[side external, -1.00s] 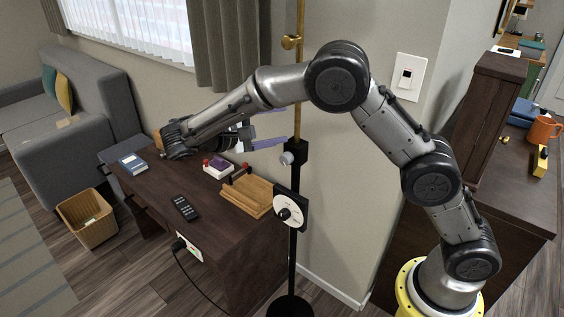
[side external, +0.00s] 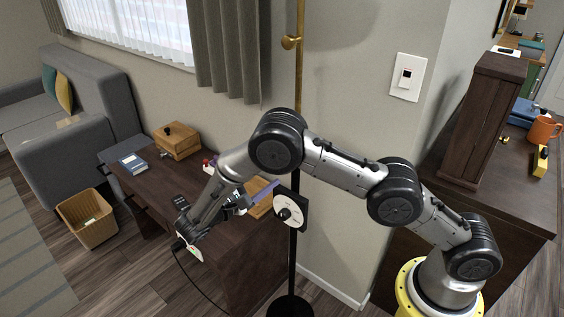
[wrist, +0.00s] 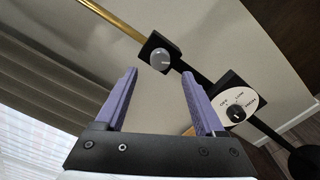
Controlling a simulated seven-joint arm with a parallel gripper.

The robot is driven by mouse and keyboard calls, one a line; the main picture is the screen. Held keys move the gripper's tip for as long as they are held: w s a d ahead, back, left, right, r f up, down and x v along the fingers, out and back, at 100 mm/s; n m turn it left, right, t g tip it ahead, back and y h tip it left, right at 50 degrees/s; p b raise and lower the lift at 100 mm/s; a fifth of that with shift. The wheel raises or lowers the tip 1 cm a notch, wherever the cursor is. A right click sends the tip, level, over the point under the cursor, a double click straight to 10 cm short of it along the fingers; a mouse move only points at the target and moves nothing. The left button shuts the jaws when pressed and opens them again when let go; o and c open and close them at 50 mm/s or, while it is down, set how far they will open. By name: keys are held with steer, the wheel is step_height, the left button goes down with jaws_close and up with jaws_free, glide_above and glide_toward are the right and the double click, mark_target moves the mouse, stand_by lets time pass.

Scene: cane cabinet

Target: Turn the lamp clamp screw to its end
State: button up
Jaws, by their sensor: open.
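The lamp clamp is a black block (wrist: 172,47) on the lamp pole, where a brass upper pole (wrist: 113,18) meets a black lower pole. Its grey round screw (wrist: 160,60) faces me in the wrist view, with a light mark on its face. In the side view my arm hides the clamp and screw. My gripper (wrist: 159,73) is open and empty, with purple fingers. In the wrist view the screw appears between and just beyond the fingertips, apart from them. In the side view the gripper (side external: 264,192) is low, left of the pole, near the dial's height.
A white dial with a black knob (side external: 288,212) is on the pole below the clamp; it also shows in the wrist view (wrist: 243,106). A dark desk (side external: 152,188) stands left, holding a wooden box (side external: 178,146) and a book (side external: 133,163). A wall switch (side external: 405,78) is right of the pole.

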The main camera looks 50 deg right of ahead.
steer(key=d, duration=0.6)
steer(key=shift+d, duration=0.25)
jaws_close()
